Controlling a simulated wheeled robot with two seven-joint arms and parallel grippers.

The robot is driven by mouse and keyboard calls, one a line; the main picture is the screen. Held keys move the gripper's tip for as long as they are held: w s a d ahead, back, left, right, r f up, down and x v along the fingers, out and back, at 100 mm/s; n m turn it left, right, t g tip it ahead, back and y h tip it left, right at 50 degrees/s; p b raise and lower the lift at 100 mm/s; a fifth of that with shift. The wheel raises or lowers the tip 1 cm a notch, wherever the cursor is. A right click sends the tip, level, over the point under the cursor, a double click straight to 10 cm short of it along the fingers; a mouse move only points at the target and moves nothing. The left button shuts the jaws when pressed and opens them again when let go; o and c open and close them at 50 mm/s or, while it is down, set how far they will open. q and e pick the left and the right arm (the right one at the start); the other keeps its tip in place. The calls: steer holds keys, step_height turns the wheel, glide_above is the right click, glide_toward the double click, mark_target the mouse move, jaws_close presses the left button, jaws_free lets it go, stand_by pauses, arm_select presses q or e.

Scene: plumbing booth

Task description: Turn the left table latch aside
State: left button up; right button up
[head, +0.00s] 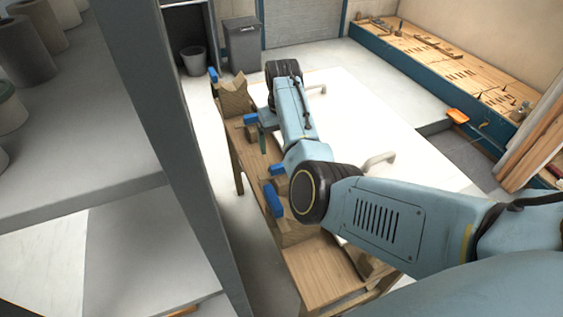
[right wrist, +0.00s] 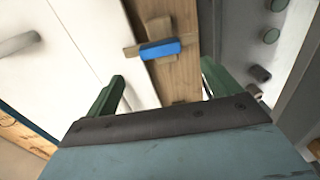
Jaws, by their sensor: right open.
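Several blue latches are fixed along the wooden edge of the work table. One blue latch (head: 250,118) is close to my right gripper (head: 262,132), and others lie nearer to me, such as a blue latch (head: 273,198). In the right wrist view, a blue latch (right wrist: 160,49) on a wooden block lies ahead, between the lines of the two green fingers. My right gripper (right wrist: 160,88) is open and empty, apart from that latch. I cannot tell which latch is the left one. My left gripper is not in view.
A large white panel (head: 350,110) with pale handles (head: 380,160) lies on the wooden table (head: 318,268). A grey post (head: 165,130) and shelf stand at the left. Bins (head: 242,45) stand behind. A workbench (head: 450,60) runs along the back right.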

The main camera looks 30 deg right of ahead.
mark_target(283, 164)
step_height(283, 164, down, 9)
steer(key=shift+f+b, duration=0.1)
steer(key=shift+b, duration=0.85)
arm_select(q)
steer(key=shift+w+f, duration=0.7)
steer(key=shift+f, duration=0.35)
arm_select(e)
steer(key=c, duration=1.3)
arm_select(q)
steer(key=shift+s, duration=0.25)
arm_select(e)
steer(key=shift+c, duration=0.4)
